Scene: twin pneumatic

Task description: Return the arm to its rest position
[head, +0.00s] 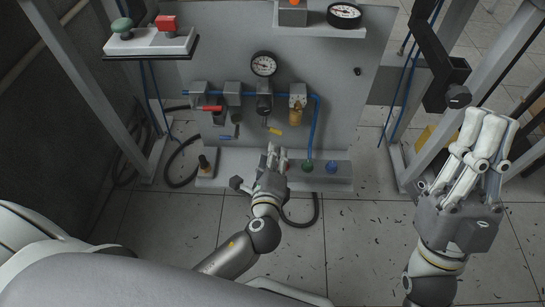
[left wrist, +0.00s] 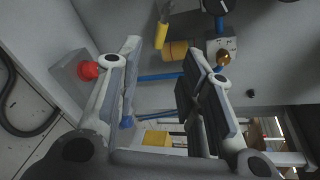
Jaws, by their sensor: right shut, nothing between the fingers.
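My left gripper (head: 277,153) is in front of the lower part of the grey panel, just above the base ledge with its coloured knobs. In the left wrist view its two fingers (left wrist: 160,75) stand well apart with nothing held between them; a blue tube shows in the gap behind. My right gripper (head: 491,120) is raised at the right side, in front of the right frame post, fingers pointing up. It is shut and empty. Part of my left arm is hidden behind my own body at the bottom.
The grey panel (head: 215,55) carries gauges, valves and blue tubing (head: 316,115). The ledge (head: 232,180) below bears a green knob (head: 307,166) and a blue knob (head: 331,167). A red knob (left wrist: 88,70) is close by the left finger. Metal posts (head: 480,60) stand at right; open floor (head: 365,245) lies in front.

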